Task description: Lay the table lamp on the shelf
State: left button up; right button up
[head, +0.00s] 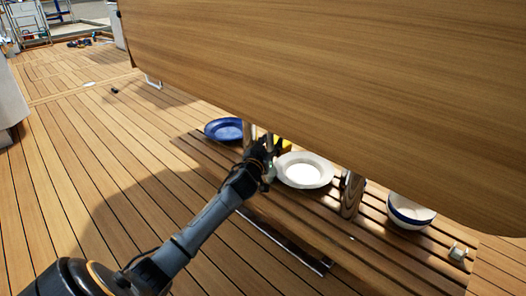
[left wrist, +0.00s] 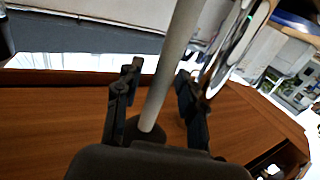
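My left gripper (head: 262,150) reaches in under the edge of a large wooden panel, above the slatted shelf (head: 330,255). In the left wrist view my left gripper (left wrist: 158,78) has its fingers apart. A pale grey pole (left wrist: 175,60) runs between or behind them, with a gap on each side. I cannot tell whether this pole is part of a lamp or a table leg. I cannot make out the table lamp for certain in either view. My right gripper is not in view.
The wooden panel (head: 340,80) hangs over the shelf and hides its back. A blue plate (head: 223,130), a white plate (head: 304,171), a bowl (head: 410,213) and a shiny upright metal piece (head: 352,195) are there. The shelf front is mostly bare.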

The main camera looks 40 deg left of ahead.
pick_arm(q)
jog(key=p+v, duration=0.5)
jog(key=v, duration=0.5)
jog(key=shift+s, duration=0.4)
